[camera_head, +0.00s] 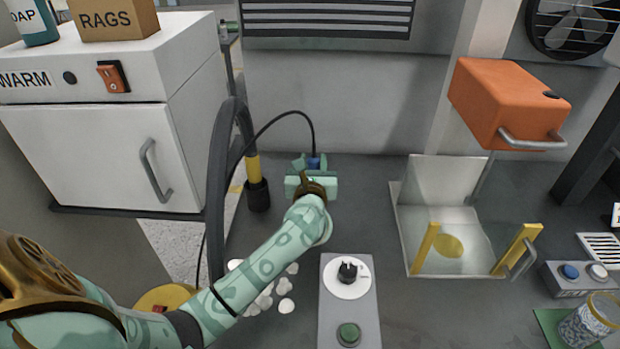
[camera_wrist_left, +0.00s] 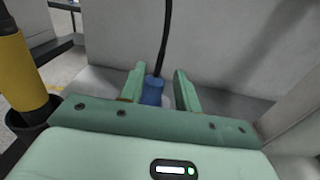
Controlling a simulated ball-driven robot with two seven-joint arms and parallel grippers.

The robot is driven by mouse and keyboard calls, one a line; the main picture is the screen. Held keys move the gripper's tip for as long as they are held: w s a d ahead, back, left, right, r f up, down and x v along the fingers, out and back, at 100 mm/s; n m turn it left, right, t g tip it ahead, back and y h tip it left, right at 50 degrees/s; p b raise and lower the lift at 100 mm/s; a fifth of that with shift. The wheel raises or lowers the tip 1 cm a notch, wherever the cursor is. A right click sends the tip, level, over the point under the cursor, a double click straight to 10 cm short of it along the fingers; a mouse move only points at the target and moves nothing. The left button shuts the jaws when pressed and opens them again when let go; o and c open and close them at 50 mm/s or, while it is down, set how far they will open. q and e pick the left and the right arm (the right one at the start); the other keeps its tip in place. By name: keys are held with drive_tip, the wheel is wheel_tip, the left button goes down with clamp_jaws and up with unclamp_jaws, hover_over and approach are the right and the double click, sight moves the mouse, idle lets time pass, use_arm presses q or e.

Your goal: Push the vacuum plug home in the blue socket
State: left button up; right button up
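My left gripper (camera_head: 312,164) reaches toward the back wall in the head view. In the left wrist view its two fingers (camera_wrist_left: 161,88) are apart. A blue piece with a black cable rising from it, which looks like the vacuum plug (camera_wrist_left: 153,91), shows between them, close to the left finger and with a gap to the right one. The blue plug (camera_head: 314,162) is a small patch in the head view. I cannot make out a separate blue socket or how deep the plug sits; the gripper hides the lower part. My right gripper is not in view.
The black cable (camera_head: 272,121) arches left beside a thick dark hose with a yellow band (camera_head: 253,168). A white cabinet (camera_head: 95,160) stands left. A panel with a dial (camera_head: 347,272) and green button lies in front. An open bin (camera_head: 440,215) and orange box (camera_head: 508,103) are right.

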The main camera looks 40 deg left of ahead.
use_arm(q)
drive_tip(key=v, duration=0.8)
drive_tip(key=shift+s+d+p, duration=0.2)
drive_tip(key=shift+s+p, duration=0.1)
drive_tip(key=shift+p, duration=0.1)
